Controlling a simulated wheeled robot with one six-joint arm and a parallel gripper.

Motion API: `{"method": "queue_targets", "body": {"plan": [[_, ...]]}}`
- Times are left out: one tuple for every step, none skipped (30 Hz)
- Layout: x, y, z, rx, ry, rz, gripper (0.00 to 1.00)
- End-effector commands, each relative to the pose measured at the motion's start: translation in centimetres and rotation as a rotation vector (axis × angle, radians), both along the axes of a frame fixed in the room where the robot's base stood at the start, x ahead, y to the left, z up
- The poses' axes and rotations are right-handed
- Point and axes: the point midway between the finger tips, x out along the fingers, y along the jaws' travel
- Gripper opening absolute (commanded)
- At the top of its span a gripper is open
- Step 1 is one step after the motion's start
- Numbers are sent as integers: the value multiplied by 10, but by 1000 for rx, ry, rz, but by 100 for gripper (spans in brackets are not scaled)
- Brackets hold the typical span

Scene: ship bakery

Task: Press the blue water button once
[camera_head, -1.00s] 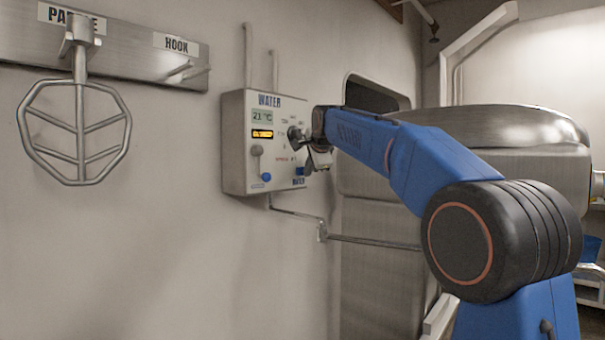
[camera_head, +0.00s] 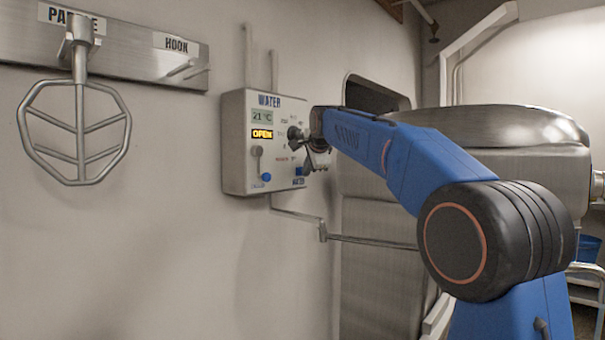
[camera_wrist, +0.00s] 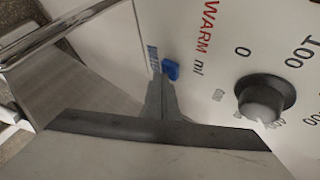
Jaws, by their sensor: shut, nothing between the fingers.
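The blue water button (camera_head: 299,171) is at the lower right of the white WATER panel (camera_head: 235,150) on the wall. The panel shows 21 °C and a lit yellow sign (camera_head: 262,133) reading OPEN.
A dark dial (camera_wrist: 264,98) with a ml scale sits beside the button. A pipe (camera_head: 370,241) runs below. A paddle (camera_head: 78,135) hangs left. A large metal bowl (camera_head: 490,127) stands right.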

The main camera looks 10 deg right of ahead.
Motion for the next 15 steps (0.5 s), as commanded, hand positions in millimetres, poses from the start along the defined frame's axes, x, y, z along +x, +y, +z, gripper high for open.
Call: {"method": "queue_targets", "body": {"plan": [[0, 0, 0, 0, 0, 0, 0], [-1, -1, 0, 0, 0, 0, 0], [-2, -1, 0, 0, 0, 0, 0], [-3, -2, 0, 0, 0, 0, 0], [-4, -3, 0, 1, 0, -1, 0], [-6, -4, 0, 0, 0, 0, 0], [-7, -5, 0, 0, 0, 0, 0], [-8, -6, -1, 0, 1, 0, 0], [-9, -7, -1, 0, 1, 0, 0], [-11, -8, -1, 0, 1, 0, 0], [-12, -9, -1, 0, 0, 0, 0], [-13, -10, 0, 0, 0, 0, 0], [-14, -10, 0, 0, 0, 0, 0], [-14, -11, 0, 0, 0, 0, 0], [-15, -11, 0, 0, 0, 0, 0]]}}
